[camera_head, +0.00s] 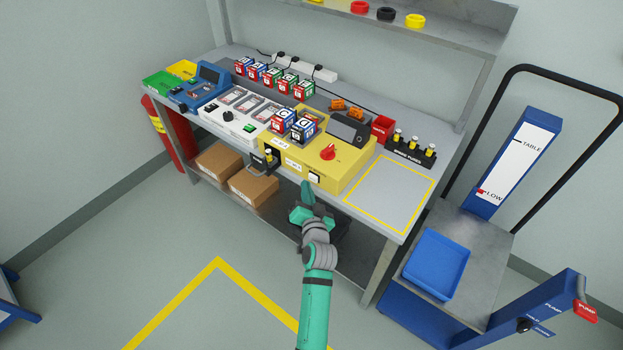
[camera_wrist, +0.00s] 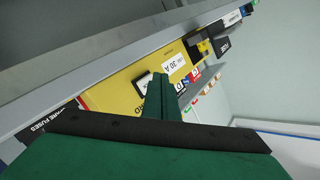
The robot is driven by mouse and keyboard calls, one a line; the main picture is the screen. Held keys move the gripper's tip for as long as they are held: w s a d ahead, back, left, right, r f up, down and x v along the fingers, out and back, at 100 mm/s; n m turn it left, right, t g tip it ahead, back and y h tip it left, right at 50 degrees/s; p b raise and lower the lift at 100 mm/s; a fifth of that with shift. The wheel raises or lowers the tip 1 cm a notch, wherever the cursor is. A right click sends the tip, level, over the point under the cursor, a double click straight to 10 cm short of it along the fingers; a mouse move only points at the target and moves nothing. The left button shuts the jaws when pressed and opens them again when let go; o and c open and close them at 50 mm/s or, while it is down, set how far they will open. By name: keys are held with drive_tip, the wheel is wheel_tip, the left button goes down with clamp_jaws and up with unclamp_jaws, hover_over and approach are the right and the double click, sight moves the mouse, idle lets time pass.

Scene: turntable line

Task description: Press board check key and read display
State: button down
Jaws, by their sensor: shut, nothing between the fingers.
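The yellow board unit (camera_head: 348,172) stands on the bench with a red knob (camera_head: 328,152) on top. A dark tilted display (camera_head: 348,128) sits at its back; no reading is legible. A small white key (camera_head: 314,177) in a dark frame is on its front face, and the key also shows in the wrist view (camera_wrist: 142,83), partly hidden by my fingers. My gripper (camera_head: 306,188) is shut and empty, just in front of and below the key. In the wrist view my closed fingertips (camera_wrist: 158,82) overlap the key's edge; I cannot tell whether they touch it.
Cube-shaped blocks (camera_head: 283,122) stand on and behind the unit. A black spare-fuse rack (camera_head: 411,152) and a yellow-outlined clear area (camera_head: 392,192) lie to its right. A blue tray (camera_head: 437,264) rests on the lift cart. Cardboard boxes (camera_head: 252,186) sit on the lower shelf.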

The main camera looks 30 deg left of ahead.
drive_tip(key=shift+w, duration=0.1)
idle(0.3)
drive_tip(key=shift+w, duration=0.35)
drive_tip(key=shift+w+d, duration=0.1)
drive_tip(key=shift+w, duration=0.35)
idle(0.8)
idle(0.3)
drive_tip(key=shift+s, duration=0.9)
drive_tip(key=shift+s, duration=0.1)
drive_tip(key=shift+s+a, duration=0.15)
drive_tip(key=shift+s, duration=1.05)
drive_tip(key=shift+s+a, duration=0.1)
drive_tip(key=shift+s, duration=1.1)
